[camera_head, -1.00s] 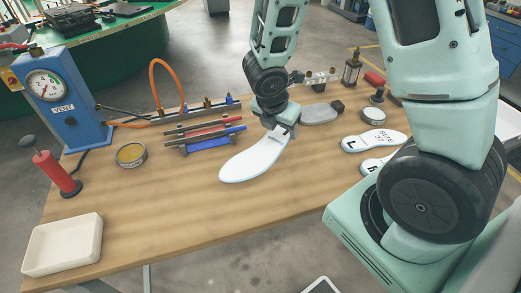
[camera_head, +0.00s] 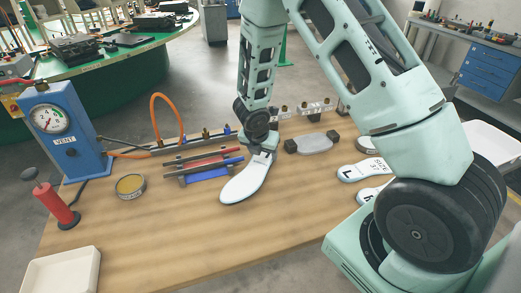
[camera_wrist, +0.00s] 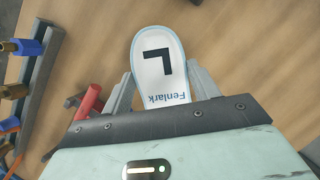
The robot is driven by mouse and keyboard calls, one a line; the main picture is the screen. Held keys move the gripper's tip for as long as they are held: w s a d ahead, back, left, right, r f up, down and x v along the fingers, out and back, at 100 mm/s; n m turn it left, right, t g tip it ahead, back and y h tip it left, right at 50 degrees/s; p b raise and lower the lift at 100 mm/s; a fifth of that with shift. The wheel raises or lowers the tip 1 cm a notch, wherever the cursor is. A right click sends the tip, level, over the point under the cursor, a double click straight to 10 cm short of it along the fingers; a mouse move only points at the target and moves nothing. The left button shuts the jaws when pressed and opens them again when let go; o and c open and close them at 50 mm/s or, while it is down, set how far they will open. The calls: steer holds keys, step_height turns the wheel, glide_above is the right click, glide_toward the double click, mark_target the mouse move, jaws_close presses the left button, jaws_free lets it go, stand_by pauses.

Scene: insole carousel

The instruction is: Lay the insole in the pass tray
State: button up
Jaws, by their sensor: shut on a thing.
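My gripper (camera_head: 262,151) is shut on a white insole (camera_head: 243,183) by its heel end. The insole points down and left in the head view, over the wooden table beside the rack. In the wrist view the insole (camera_wrist: 158,62) shows a black L and the word Fenlark, between my two fingers (camera_wrist: 161,92). I cannot tell its height above the table. A white empty tray (camera_head: 62,275) sits at the table's front left, cut by the frame edge. Another white tray (camera_head: 492,142) stands at the right. No label tells which is the pass tray.
A rack with red and blue bars (camera_head: 205,165) stands left of the insole. A round yellow tin (camera_head: 130,186), red pump (camera_head: 55,205) and blue gauge box (camera_head: 62,130) stand at the left. Insoles (camera_head: 365,169) lie at the right. The table's front middle is clear.

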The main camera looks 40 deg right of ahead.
steer(key=shift+w+d+f+p, duration=0.2)
steer(key=shift+w+f, duration=0.3)
steer(key=shift+w, duration=0.1)
steer(key=shift+w+d+f+p, duration=0.2)
steer(key=shift+w+f, duration=0.25)
steer(key=shift+w, duration=0.1)
steer(key=shift+f, duration=0.15)
steer(key=shift+f+b, duration=0.15)
steer(key=shift+b, duration=0.15)
steer(key=o, duration=1)
steer(key=shift+c, duration=0.2)
